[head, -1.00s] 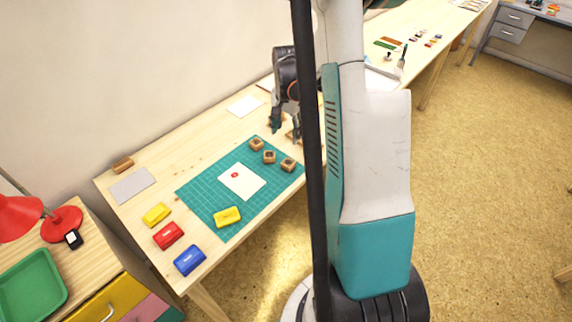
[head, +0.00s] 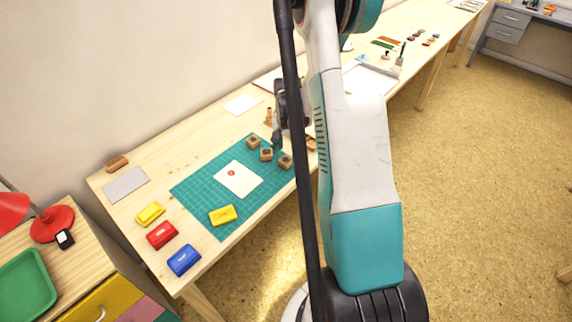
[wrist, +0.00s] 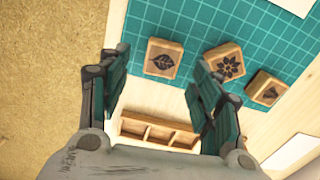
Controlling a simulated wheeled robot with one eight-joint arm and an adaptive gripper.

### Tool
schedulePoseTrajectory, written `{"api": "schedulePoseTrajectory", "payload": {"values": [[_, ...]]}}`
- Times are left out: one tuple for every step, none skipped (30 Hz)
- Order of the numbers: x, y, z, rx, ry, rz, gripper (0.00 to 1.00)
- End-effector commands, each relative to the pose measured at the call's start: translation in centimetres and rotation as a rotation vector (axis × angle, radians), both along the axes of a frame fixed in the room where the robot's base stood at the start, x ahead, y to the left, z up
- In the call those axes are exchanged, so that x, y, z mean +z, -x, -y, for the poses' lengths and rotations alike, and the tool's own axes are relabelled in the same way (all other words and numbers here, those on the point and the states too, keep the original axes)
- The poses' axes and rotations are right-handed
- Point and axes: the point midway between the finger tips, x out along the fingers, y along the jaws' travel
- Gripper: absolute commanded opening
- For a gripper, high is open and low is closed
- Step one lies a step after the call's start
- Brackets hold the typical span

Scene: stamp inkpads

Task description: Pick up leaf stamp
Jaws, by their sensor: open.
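The leaf stamp (wrist: 164,58) is a small wooden block with a dark leaf on top, lying on the green cutting mat near its edge in the wrist view. In the head view it is the stamp nearest the table's front edge (head: 286,162). My gripper (wrist: 158,67) is open and empty, with its two fingers to either side of the leaf stamp in the picture; I cannot tell its height above it. In the head view one finger (head: 277,140) shows by the stamps, and the other is hidden behind my arm.
A flower stamp (wrist: 225,62) and a third stamp (wrist: 265,89) sit close to the right of the leaf stamp. A wooden compartment tray (wrist: 157,129) lies below, between my fingers in the picture. Coloured inkpads, including a yellow one (head: 222,215), lie farther off.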

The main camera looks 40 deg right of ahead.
Motion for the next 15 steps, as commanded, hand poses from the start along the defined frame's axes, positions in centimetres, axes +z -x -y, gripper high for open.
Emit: {"api": "schedulePoseTrajectory", "payload": {"values": [[-1.2, -0.1, -0.1, 0.001, 0.000, 0.000, 0.58], [-1.7, -0.2, -0.2, 0.001, 0.000, 0.000, 0.58], [-2.3, -0.2, -0.1, 0.000, 0.000, 0.000, 0.58], [-2.7, -0.2, -0.1, 0.000, 0.000, 0.000, 0.58], [-3.0, -0.2, -0.1, 0.000, 0.000, 0.000, 0.58], [-3.3, -0.2, -0.1, 0.000, 0.000, 0.000, 0.58], [-3.5, -0.2, -0.1, 0.000, 0.000, 0.000, 0.58], [-3.5, -0.2, -0.1, 0.000, 0.000, 0.000, 0.58], [-3.5, -0.2, -0.1, 0.000, 0.000, 0.000, 0.58], [-3.5, -0.1, -0.1, 0.000, 0.000, 0.000, 0.58], [-3.5, -0.1, -0.1, 0.000, 0.000, 0.000, 0.58], [-3.4, -0.1, -0.1, 0.000, 0.000, 0.000, 0.58], [-3.4, -0.1, -0.1, 0.000, 0.000, 0.000, 0.58], [-3.4, -0.1, -0.1, 0.000, 0.000, 0.000, 0.56], [-3.4, -0.1, -0.1, 0.000, 0.000, 0.000, 0.47]]}}
